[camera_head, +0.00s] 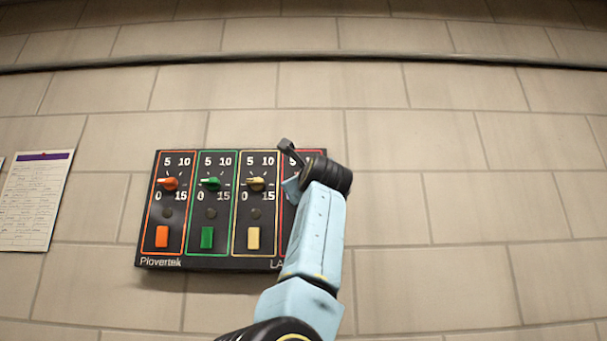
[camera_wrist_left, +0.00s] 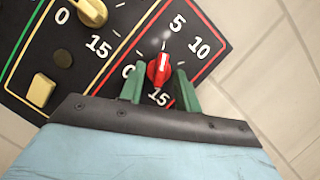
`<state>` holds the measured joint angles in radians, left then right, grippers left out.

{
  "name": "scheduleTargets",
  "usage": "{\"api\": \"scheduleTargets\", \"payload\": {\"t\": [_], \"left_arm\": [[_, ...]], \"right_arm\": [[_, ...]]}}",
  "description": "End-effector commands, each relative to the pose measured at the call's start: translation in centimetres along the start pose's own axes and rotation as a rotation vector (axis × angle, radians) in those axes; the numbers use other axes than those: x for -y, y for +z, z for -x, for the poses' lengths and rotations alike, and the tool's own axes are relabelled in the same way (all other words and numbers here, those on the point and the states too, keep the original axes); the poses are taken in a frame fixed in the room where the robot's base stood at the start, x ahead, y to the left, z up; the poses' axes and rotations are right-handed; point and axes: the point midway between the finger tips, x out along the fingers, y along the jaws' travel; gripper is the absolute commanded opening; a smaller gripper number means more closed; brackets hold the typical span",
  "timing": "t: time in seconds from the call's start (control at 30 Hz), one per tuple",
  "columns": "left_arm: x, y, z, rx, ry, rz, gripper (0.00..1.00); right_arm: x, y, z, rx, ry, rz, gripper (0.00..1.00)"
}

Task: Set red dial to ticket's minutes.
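The red dial (camera_wrist_left: 158,70) is on the red-framed section of a black wall panel (camera_head: 140,256). In the head view my left arm and hand cover most of the red section, and the red dial is hidden. A printed sheet with a purple band (camera_head: 36,201), possibly the ticket, hangs left of the panel; its text is too small to read. My right gripper is not in view.
Left of the red section are orange (camera_head: 168,184), green (camera_head: 210,184) and yellow (camera_head: 256,184) dials, each above a matching button. The yellow dial (camera_wrist_left: 90,12) and its button (camera_wrist_left: 41,90) also show in the wrist view. The tiled wall right of the panel is bare.

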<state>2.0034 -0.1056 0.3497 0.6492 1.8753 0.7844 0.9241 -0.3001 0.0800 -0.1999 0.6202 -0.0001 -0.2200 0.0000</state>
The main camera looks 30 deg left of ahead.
Motion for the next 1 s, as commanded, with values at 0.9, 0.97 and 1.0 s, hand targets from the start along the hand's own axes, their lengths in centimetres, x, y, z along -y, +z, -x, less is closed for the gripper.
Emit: {"api": "scheduleTargets", "payload": {"t": [0.9, 0.97, 1.0], "left_arm": [[-0.10, -0.05, -0.14, -0.001, -0.008, -0.022, 0.00], [-0.14, -0.07, -0.13, -0.002, -0.015, -0.039, 0.00], [-0.16, -0.07, -0.12, -0.002, -0.022, -0.053, 0.00]], "right_arm": [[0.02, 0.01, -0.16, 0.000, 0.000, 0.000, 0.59], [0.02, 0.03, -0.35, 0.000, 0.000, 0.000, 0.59], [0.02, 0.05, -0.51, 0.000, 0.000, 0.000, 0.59]]}}
